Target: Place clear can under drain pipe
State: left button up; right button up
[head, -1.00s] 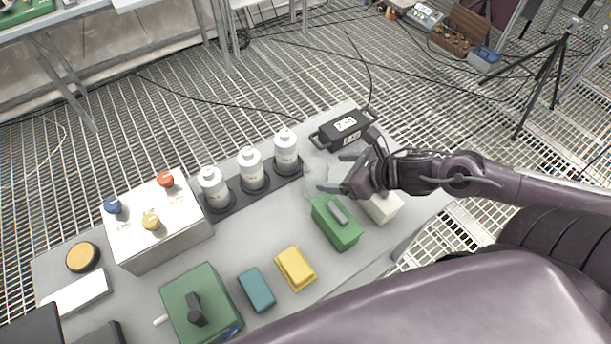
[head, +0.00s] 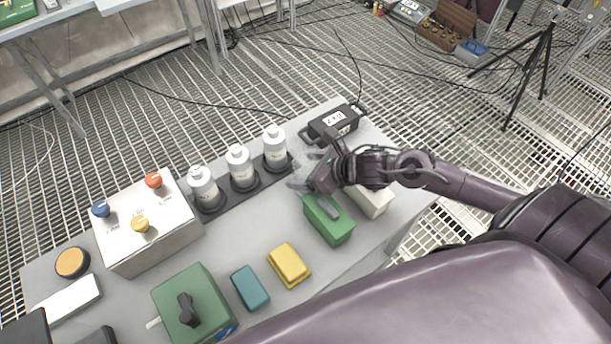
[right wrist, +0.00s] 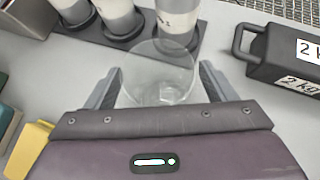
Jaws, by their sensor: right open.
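The clear can (right wrist: 160,78) is a see-through, open-topped cylinder on the grey table, between the spread fingers of my right gripper (right wrist: 160,68) in the right wrist view. The fingers stand on either side of it, and I cannot tell whether they touch it. In the head view the can (head: 299,176) is faint and partly hidden by my right gripper (head: 304,170). My right gripper is open. I cannot make out a drain pipe for certain; a short white stub (head: 153,323) sticks out of a green box with a black handle (head: 200,280). My left gripper is not in view.
Several white bottles (head: 240,168) stand in a dark rack behind the can. A black handled weight (head: 332,122), a green box (head: 330,226) and a white block (head: 372,200) are close by. Yellow (head: 289,264) and teal (head: 250,288) blocks lie in front. The table's middle is clear.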

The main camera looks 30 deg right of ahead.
jog(key=shift+w+a+f, duration=0.1)
jog(key=shift+c, duration=0.4)
jog(key=c, duration=1.1)
